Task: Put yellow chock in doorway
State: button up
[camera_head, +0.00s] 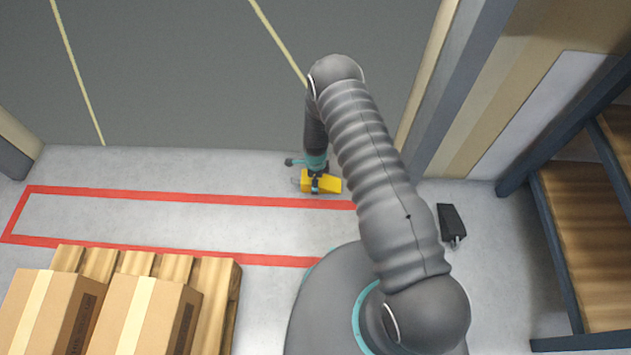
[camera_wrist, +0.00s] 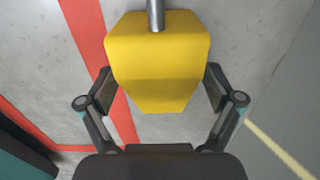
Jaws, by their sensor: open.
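The yellow chock (camera_head: 328,184) is on the pale floor just above the red floor line, on the near side of the doorway. In the wrist view the yellow chock (camera_wrist: 158,55) fills the upper middle, with a grey metal rod at its top end. My gripper (camera_head: 315,182) is low over it. In the wrist view my gripper (camera_wrist: 160,88) is open, one finger on each side of the chock's narrower end, with small gaps showing. The doorway floor edge (camera_head: 200,148) runs across, between a left jamb (camera_head: 15,150) and a right jamb (camera_head: 440,110).
A black wedge-like object (camera_head: 451,225) lies on the floor right of my arm. A shelf rack (camera_head: 545,250) stands at far right. A wooden pallet (camera_head: 225,285) with cardboard boxes (camera_head: 150,315) is at lower left. The red-outlined floor strip (camera_head: 150,215) is clear.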

notch_tip(320, 180, up, 11)
jog(key=s+d+r+n+t, duration=0.1)
jog(key=d+r+n, duration=0.2)
jog(key=r, duration=0.9)
jog(key=s+d+r+n+t, duration=0.1)
jog(key=d+r+n, duration=0.1)
jog(key=r, duration=1)
jog(key=d+r+n+t, duration=0.1)
jog(key=d+r+n, duration=0.2)
jog(key=r, duration=0.9)
jog(key=s+d+r+n+t, duration=0.1)
jog(key=s+d+r+n, duration=0.4)
jog(key=s+r, duration=0.75)
jog(key=s+d+r+n, duration=0.1)
jog(key=s+r+n, duration=0.1)
jog(key=s, duration=0.5)
jog(key=s+d+r+n+t, duration=0.1)
jog(key=s+d+r+n, duration=0.1)
jog(key=s, duration=0.4)
jog(key=shift+s+d+r+n+t, duration=0.25)
jog(key=shift+s+d+n+t, duration=0.1)
jog(key=shift+n, duration=0.35)
